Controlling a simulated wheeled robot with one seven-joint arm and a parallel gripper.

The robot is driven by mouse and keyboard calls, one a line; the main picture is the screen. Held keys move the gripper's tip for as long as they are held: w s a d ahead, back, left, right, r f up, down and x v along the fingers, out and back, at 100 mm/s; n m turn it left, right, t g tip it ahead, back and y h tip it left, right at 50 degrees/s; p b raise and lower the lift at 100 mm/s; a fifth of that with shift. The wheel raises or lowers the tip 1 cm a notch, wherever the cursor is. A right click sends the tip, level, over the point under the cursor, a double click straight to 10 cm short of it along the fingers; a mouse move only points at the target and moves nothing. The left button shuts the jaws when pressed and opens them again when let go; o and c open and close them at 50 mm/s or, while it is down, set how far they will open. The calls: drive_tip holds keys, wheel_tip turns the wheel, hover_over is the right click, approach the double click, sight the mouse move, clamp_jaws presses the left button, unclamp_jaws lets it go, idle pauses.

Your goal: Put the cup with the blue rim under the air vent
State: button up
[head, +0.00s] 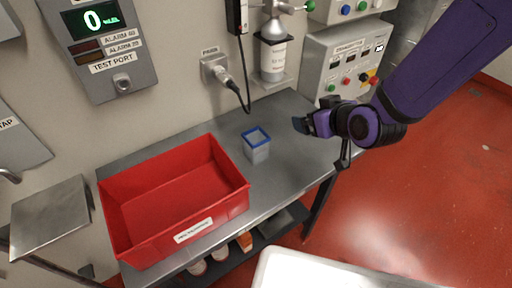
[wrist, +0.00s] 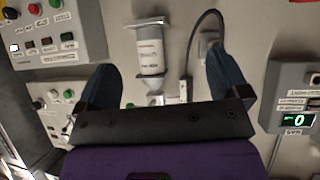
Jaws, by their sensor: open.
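The cup with the blue rim (head: 257,150) stands upright on the grey metal bench (head: 290,125), just right of the red bin. It is a square, pale cup. My gripper (head: 303,124) is above the bench, to the right of the cup and apart from it. In the wrist view my gripper (wrist: 165,85) has its two dark blue fingers spread wide with nothing between them. The cup is not seen in the wrist view. I cannot make out a thing marked as the air vent in either view.
A red bin (head: 118,215) fills the bench's left part. A cylinder with a white label (head: 273,55) hangs on the wall behind the bench; it also shows in the wrist view (wrist: 150,52). A control box (head: 345,60) stands at the back right. Bench between cup and gripper is clear.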

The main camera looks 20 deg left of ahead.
sight(251, 135)
drive_tip(key=s+a+f+y, duration=0.3)
drive_tip(key=s+a+f, duration=0.3)
drive_tip(key=a+f, duration=0.2)
drive_tip(key=shift+n, duration=0.4)
drive_tip(key=shift+d+f+x, duration=0.1)
drive_tip(key=shift+d+x, duration=0.05)
drive_tip(key=shift+x, duration=2.5)
drive_tip(key=shift+d+f+x, duration=0.1)
drive_tip(key=shift+x, duration=2.55)
drive_tip(key=shift+w, duration=0.15)
drive_tip(key=shift+c, duration=0.4)
drive_tip(key=c, duration=1)
drive_tip(key=shift+r, duration=0.1)
